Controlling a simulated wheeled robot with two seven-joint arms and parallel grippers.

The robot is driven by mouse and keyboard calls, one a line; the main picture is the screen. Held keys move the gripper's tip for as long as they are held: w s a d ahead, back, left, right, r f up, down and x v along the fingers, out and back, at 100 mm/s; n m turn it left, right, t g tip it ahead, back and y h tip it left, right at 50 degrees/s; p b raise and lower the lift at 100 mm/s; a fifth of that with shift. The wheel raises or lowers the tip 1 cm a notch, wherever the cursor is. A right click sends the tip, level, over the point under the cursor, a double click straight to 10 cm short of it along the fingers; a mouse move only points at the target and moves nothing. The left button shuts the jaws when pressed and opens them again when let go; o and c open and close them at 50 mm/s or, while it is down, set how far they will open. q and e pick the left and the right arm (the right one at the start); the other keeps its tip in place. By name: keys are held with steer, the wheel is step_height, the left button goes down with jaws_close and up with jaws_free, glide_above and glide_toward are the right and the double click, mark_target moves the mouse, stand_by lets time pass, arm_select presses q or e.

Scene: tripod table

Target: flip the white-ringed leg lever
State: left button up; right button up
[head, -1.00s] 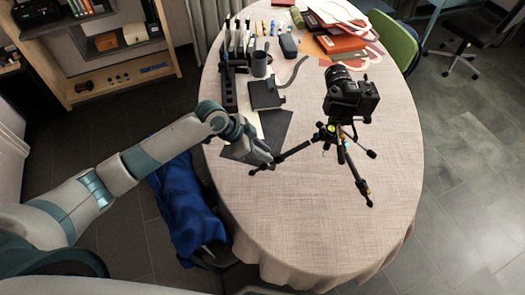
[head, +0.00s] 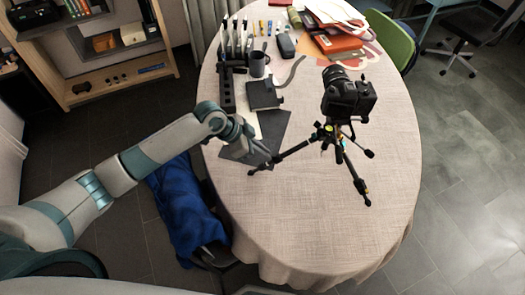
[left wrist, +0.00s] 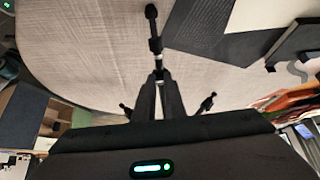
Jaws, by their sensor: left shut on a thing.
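A black tripod (head: 329,134) stands upright on the table with a black camera (head: 348,96) on top. Its left leg (head: 295,151) reaches toward my left gripper (head: 269,158), which is low over the table at that leg's lower part. In the left wrist view, the leg runs up the picture to its dark foot end (left wrist: 151,12). A pale ring (left wrist: 158,62) shows on it just beyond the fingertips of the left gripper (left wrist: 159,80). The gripper is shut on the leg lever there; the fingers hide most of the lever, so its angle cannot be told. My right gripper is out of view.
The oval cloth-covered table (head: 300,220) is clear in front of the tripod.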

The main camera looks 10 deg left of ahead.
arm_select(q)
steer(key=shift+w+d+r+p, duration=0.15)
steer(key=shift+d+r+p, duration=0.15)
steer(key=shift+r+p, duration=0.3)
stand_by(0.9)
steer(key=shift+w+d+r+p, duration=0.2)
steer(key=shift+d+r+p, duration=0.25)
steer(key=shift+p, duration=0.4)
stand_by(1.4)
steer(key=o, duration=0.5)
steer(key=shift+f, duration=0.1)
stand_by(0.3)
steer(key=p+v, duration=0.4)
steer(key=v, duration=0.2)
steer(key=shift+p, duration=0.3)
stand_by(0.4)
stand_by(0.6)
